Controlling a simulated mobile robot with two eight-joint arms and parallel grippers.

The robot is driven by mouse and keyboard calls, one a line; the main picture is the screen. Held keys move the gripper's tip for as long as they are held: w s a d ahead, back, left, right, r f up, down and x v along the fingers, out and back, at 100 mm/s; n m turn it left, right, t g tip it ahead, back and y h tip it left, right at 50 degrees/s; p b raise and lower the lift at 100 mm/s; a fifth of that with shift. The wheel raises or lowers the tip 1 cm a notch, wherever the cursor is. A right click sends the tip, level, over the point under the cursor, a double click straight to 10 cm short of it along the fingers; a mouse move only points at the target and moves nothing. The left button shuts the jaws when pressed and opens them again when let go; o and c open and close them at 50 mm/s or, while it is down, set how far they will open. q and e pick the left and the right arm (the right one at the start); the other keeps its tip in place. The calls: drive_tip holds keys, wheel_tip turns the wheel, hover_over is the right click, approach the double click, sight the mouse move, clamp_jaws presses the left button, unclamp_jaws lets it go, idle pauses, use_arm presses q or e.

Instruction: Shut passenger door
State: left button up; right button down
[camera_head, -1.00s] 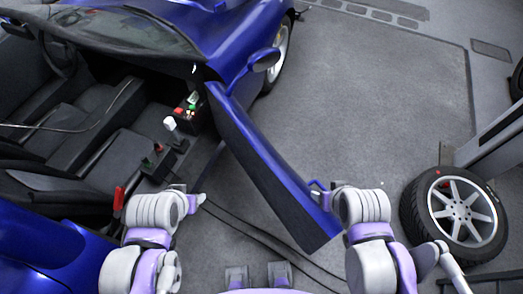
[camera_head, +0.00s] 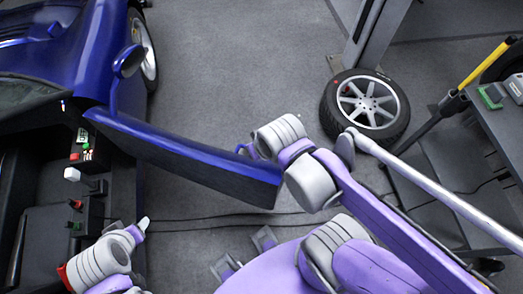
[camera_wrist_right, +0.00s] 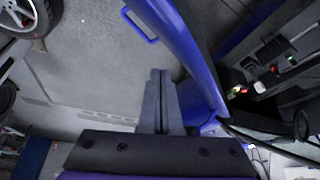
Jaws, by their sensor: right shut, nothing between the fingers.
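The blue passenger door (camera_head: 185,160) stands wide open, swung out from the blue car (camera_head: 60,50) at the left of the head view. Its blue loop handle (camera_head: 242,149) is on the outer face near the free end. In the wrist view the door (camera_wrist_right: 190,45) runs along the right and the handle (camera_wrist_right: 140,26) is ahead. My right gripper (camera_wrist_right: 160,74) is shut and empty, on the outer side of the door, short of the handle; contact is unclear. Its fingers are hidden in the head view. My left gripper (camera_head: 143,224) is low by the door opening, its jaws unclear.
A loose wheel (camera_head: 365,103) lies on the floor at the right, by a grey post (camera_head: 372,35). A workbench (camera_head: 500,125) is at the far right. Cables (camera_head: 190,225) cross the floor below the door. Floor beyond the door is clear.

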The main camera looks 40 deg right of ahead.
drive_tip(key=w+d+f+m+g+y+b, duration=0.1)
drive_tip(key=w+d+f+m+g+b, duration=0.2)
drive_tip(key=w+d+f+m+b, duration=0.25)
drive_tip(key=w+d+f+m+g+y+b, duration=0.25)
drive_tip(key=d+f+m+g, duration=0.2)
drive_tip(key=d+f, duration=0.35)
use_arm(q)
wheel_tip(320, 180, down, 12)
drive_tip(key=s+b, duration=0.1)
drive_tip(key=b, duration=0.1)
drive_tip(key=shift+s+f+g+b, duration=0.25)
drive_tip(key=shift+s+g+b, duration=0.05)
drive_tip(key=shift+s+b, duration=0.1)
use_arm(e)
drive_tip(key=s+a+f, duration=0.4)
drive_tip(key=f, duration=0.4)
drive_tip(key=shift+s+a+f+t+h, duration=0.25)
drive_tip(key=shift+a+f+t+h, duration=0.1)
drive_tip(key=shift+f, duration=0.05)
